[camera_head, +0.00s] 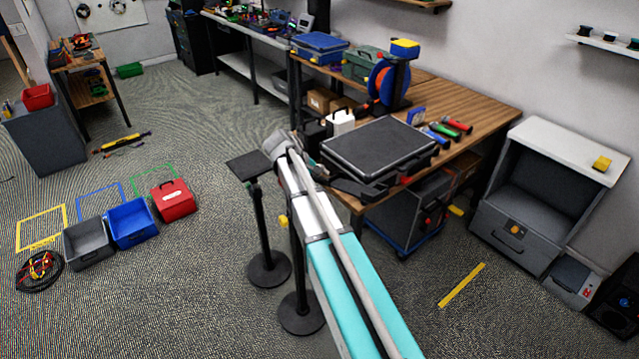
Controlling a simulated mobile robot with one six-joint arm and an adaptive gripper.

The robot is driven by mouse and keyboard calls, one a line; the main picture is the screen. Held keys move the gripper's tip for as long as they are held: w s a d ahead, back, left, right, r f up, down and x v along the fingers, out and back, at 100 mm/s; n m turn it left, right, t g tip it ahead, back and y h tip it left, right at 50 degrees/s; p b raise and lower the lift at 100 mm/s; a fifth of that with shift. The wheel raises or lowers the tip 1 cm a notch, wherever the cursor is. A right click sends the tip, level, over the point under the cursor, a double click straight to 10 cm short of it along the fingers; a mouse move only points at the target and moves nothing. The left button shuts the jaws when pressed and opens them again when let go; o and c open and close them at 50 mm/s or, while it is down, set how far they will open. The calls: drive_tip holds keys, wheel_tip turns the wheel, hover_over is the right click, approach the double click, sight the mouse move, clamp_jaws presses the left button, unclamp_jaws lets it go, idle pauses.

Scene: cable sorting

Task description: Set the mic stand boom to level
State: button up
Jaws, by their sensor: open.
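A black upright pole with a round base (301,314) and a yellow knob (283,221) stands behind my arm and appears to be the mic stand. My arm covers its upper part, so I cannot make out the boom or its tilt. My gripper (309,152) is at the far end of my arm, beside the table's near left corner. It is open; its fingers are hard to separate from the dark things behind. I see nothing held in it.
Another stand with a flat black top (248,164) is close on the left. The wooden table (480,108) on the right bears a black case (378,148). Bins (131,222) and a red toolbox (173,200) are on the floor at left. The floor between is clear.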

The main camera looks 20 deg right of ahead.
idle(0.3)
clamp_jaws()
drive_tip(key=shift+a+f, duration=0.1)
drive_tip(key=shift+a, duration=0.05)
